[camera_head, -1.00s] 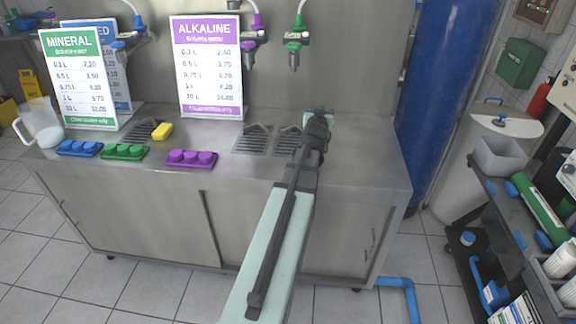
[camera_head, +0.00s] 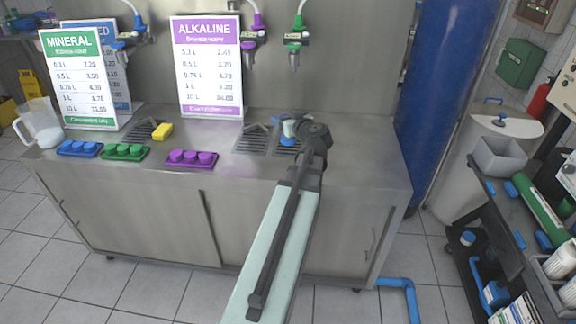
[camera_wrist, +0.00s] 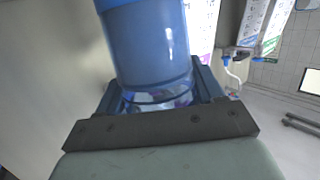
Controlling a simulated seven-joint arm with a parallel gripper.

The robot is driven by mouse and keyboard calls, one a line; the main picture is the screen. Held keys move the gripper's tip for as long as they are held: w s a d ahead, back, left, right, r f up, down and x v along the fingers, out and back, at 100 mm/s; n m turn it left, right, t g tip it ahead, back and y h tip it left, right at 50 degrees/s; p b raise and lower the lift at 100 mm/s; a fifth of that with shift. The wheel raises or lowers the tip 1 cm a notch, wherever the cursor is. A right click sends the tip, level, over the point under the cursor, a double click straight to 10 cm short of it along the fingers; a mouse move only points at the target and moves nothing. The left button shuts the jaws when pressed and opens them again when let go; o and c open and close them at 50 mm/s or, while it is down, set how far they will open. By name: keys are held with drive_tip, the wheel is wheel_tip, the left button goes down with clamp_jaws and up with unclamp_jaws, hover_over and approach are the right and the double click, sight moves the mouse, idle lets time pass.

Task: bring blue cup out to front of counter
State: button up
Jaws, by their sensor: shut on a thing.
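The blue cup (camera_wrist: 148,45) fills the upper middle of the wrist view, a translucent blue vessel with a clear lower part. My gripper (camera_wrist: 150,88) is shut on it, with a finger on each side. In the head view my gripper (camera_head: 291,128) is over the right part of the steel counter (camera_head: 225,175), near the right drain grate. A small patch of blue (camera_head: 288,140) shows at the fingers there. My own wrist hides most of the cup in that view, and I cannot tell whether the cup touches the counter.
Purple (camera_head: 191,158), green (camera_head: 124,152) and blue (camera_head: 79,148) cap trays line the counter's front left. A yellow sponge (camera_head: 162,131), a clear jug (camera_head: 39,124) and price signs (camera_head: 207,66) stand behind. Taps (camera_head: 294,47) hang above. The front edge right of the purple tray looks clear.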

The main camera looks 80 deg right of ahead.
sight(287, 142)
drive_tip(key=shift+w+f+t, duration=0.1)
drive_tip(key=shift+f+t, duration=0.2)
drive_tip(key=shift+f, duration=4.75)
drive_tip(key=shift+f, duration=0.1)
drive_tip(key=o, duration=1.1)
drive_tip(key=shift+o, duration=0.2)
drive_tip(key=shift+a, duration=0.2)
drive_tip(key=v, duration=0.7)
drive_tip(key=shift+r, duration=0.3)
